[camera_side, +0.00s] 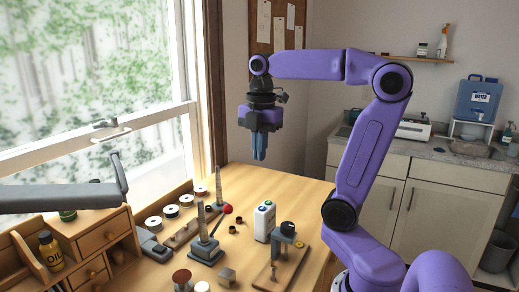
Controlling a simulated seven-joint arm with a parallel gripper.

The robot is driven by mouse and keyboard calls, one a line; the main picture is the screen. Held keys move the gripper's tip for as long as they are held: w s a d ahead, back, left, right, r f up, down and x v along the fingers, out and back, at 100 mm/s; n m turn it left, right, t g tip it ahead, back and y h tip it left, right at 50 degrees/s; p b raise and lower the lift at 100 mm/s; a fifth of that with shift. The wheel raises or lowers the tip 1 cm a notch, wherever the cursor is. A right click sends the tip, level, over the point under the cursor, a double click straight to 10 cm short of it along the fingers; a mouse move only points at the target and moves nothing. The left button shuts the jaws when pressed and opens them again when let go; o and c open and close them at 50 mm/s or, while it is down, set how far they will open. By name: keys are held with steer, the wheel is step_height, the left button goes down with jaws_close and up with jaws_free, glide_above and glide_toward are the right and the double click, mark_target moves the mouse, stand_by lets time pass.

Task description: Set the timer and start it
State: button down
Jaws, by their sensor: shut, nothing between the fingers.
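A small white upright box (264,224) stands on the wooden table; it has blue and green buttons on top and looks like the timer. Its front markings are too small to read. My gripper (260,157) points straight down, high above the table behind the white box. Its blue fingers are together, with nothing held. It is well apart from the box.
A grey device on a wooden board (270,271) stands right of the box. A grey-based post (207,247) stands to its left, with spools (171,211) behind. A drawer cabinet (97,240) with an oil bottle (49,250) is at left. The table's back right is clear.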

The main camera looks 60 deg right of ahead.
mark_target(262, 207)
stand_by(0.5)
steer(key=shift+s+r, duration=0.25)
steer(key=shift+s, duration=0.05)
step_height(262, 207, down, 14)
stand_by(0.8)
